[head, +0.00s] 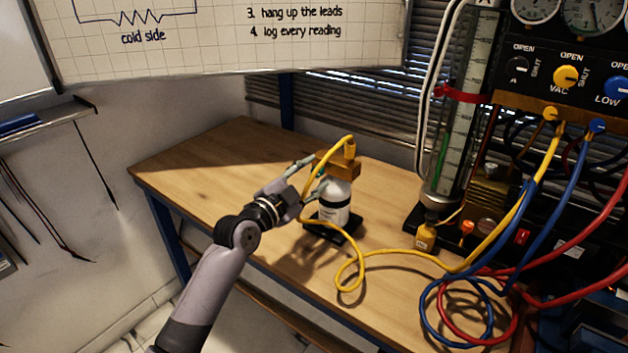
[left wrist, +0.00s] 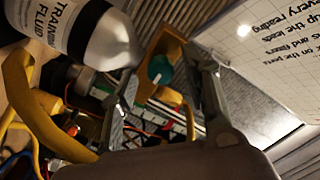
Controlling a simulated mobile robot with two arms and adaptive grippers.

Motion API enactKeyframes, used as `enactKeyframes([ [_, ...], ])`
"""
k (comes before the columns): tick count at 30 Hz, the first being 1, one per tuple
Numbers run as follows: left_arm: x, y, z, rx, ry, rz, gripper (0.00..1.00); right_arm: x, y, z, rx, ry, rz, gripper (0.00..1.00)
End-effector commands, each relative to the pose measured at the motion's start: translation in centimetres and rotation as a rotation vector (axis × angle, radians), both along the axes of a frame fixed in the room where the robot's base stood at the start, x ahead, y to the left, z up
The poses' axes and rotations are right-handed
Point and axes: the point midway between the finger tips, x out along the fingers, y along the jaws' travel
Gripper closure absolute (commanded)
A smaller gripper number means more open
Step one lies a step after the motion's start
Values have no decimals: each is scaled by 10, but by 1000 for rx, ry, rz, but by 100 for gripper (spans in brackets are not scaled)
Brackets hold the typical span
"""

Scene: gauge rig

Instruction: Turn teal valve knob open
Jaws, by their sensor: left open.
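The teal valve knob (left wrist: 160,69) shows in the left wrist view, on the side of a brass-coloured block (left wrist: 172,50). In the head view the block (head: 345,168) sits on top of a white bottle (head: 335,203), and I cannot make out the knob there. My left gripper (head: 317,172) is open at the block's left side. In the left wrist view its fingers (left wrist: 168,68) stand on either side of the knob, with a gap visible; I cannot tell whether either finger touches it. My right gripper is not in view.
A yellow hose (head: 349,275) runs from the block across the wooden table (head: 210,180), close beside my gripper. A gauge panel (head: 565,50) with yellow and blue knobs and a clear column (head: 465,110) stands at right. Blue and red hoses coil at front right. The table's left part is clear.

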Motion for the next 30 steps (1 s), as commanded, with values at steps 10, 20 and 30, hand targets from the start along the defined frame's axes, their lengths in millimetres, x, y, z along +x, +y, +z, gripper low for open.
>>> enactKeyframes([
  [10, 11, -8, 0, 0, 1, -1, 57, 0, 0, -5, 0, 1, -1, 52],
  [20, 11, -8, 0, 0, 0, 0, 72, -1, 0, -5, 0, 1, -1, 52],
  [30, 10, -7, 0, 0, 0, 0, 94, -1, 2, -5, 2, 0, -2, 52],
])
